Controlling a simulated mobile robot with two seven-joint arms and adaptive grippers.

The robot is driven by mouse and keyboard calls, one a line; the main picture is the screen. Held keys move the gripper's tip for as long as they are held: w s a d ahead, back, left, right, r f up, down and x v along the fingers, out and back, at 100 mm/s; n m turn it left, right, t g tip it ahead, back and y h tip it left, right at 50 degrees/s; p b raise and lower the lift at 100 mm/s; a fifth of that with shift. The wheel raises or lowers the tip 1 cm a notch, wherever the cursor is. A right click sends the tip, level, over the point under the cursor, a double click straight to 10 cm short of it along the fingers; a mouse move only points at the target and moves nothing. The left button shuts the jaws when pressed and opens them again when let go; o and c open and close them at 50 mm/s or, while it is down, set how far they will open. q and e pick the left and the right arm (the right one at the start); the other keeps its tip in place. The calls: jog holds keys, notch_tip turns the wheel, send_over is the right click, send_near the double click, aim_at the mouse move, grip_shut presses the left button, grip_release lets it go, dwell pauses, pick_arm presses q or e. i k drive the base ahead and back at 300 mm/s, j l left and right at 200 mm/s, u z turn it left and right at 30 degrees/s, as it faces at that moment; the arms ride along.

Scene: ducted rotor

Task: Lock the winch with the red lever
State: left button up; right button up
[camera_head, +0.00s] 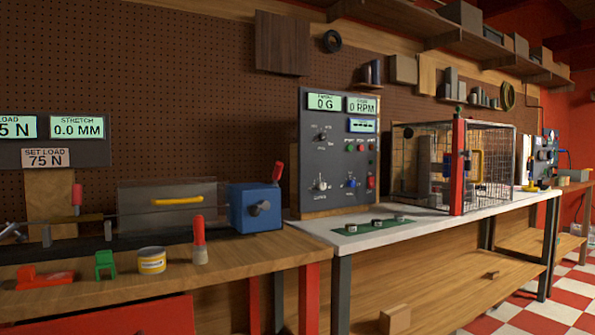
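The winch appears to be the blue box (241,208) with a dark crank knob (261,208), at the right end of the wooden bench. A red lever (277,173) stands up behind the box's top right corner, tilted slightly to the right. Its lower end is partly hidden by the box. Neither of my grippers shows in the head view.
A clear guard with a yellow handle (178,200) stands left of the box. A red-handled brush (199,240), a yellow tin (151,260), a green piece (105,265) and a red tool (44,278) sit along the bench front. A control panel (337,150) stands to the right.

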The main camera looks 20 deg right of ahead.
aim_at(278, 167)
jog(key=i+l, duration=0.1)
jog(key=l, duration=0.8)
jog(key=i+l+z, duration=0.1)
jog(key=l, duration=0.4)
jog(key=i+l, duration=0.15)
jog(key=l, duration=0.3)
jog(key=i+l, duration=0.1)
jog(key=l, duration=0.35)
jog(key=k+z, duration=0.05)
